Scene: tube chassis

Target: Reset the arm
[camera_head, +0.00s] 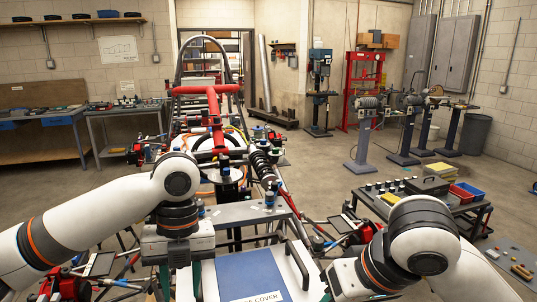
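My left arm comes in from the left, and its gripper (180,284) points down at the lower centre-left. Its two fingers show apart with nothing visible between them, left of a blue panel marked "COVER" (250,276). My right arm comes in from the lower right. Its gripper (332,284) is angled down and left, close to the right side of the white tray around the panel. Its fingertips are too small and hidden to read. I cannot tell whether either gripper touches anything.
The tube chassis (213,100) with red tubes stands ahead in the middle. A low cart (408,208) with bins stands to the right. Workbenches (123,112) line the left wall. A drill press (319,85) and grinders stand at the back right. Floor is open between the chassis and the machines.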

